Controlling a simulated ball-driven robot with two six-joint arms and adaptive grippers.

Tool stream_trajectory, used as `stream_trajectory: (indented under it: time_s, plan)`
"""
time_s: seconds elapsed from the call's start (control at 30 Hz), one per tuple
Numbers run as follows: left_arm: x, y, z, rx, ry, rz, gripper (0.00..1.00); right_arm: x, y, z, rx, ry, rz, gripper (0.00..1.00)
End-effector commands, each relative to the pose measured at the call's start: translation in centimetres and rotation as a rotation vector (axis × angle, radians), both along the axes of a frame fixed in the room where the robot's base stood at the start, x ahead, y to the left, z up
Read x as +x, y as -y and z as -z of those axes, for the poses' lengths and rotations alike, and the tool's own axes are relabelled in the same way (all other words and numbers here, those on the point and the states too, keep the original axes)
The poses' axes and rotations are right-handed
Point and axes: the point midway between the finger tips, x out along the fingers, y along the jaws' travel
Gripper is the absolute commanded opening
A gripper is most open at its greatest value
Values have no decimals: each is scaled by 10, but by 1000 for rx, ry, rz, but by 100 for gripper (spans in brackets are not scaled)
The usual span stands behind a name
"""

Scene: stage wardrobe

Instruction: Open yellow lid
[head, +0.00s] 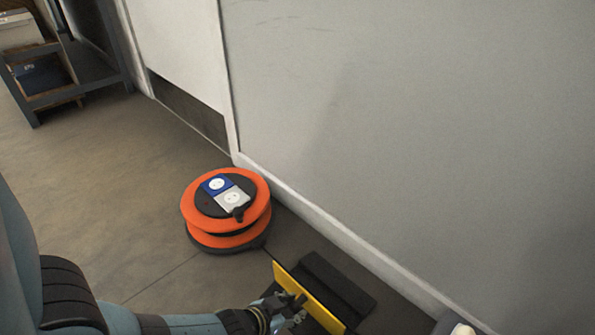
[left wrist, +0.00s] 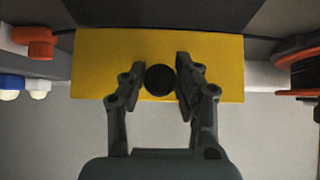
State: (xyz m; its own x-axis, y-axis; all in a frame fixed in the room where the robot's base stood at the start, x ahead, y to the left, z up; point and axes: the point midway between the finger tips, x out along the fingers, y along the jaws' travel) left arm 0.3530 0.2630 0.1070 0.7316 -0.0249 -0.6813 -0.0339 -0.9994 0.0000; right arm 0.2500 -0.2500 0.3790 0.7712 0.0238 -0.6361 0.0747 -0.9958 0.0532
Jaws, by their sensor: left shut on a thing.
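The yellow lid (head: 296,290) is a flat rectangular panel at the bottom of the head view, standing up on edge beside a dark box (head: 340,285). In the left wrist view the lid (left wrist: 225,60) spans the upper middle and has a round black knob (left wrist: 160,81). My left gripper (head: 293,303) is at the lid's face; in the left wrist view its two fingers (left wrist: 160,76) are shut on the knob, one on each side. The box's inside cannot be made out. My right gripper is not in view.
An orange cable reel (head: 228,236) with sockets on top stands on the floor near the wall, just beyond the box. A grey wall with a white skirting (head: 340,233) runs along the right. A shelf unit (head: 75,75) is at the far left. The floor at left is clear.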

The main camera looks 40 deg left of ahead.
Motion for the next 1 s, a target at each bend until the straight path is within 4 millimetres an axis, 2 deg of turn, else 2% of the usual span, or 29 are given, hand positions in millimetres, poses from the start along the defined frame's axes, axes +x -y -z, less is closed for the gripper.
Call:
stream_trajectory:
  time_s: [0.03,0.13,0.77,0.8,0.97,1.0]
  plan:
    - [-11,-2,7,3,-21,-1,0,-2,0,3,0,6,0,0]
    - [-13,-2,9,3,-21,-1,0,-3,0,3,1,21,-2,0]
    - [-16,-2,10,3,-19,-1,0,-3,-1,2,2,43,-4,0]
    - [-16,-1,10,3,-19,-1,32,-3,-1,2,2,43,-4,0]
    - [-13,-1,8,2,-12,0,53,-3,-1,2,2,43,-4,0]
    - [-12,-1,8,2,-11,0,54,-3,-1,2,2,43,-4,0]
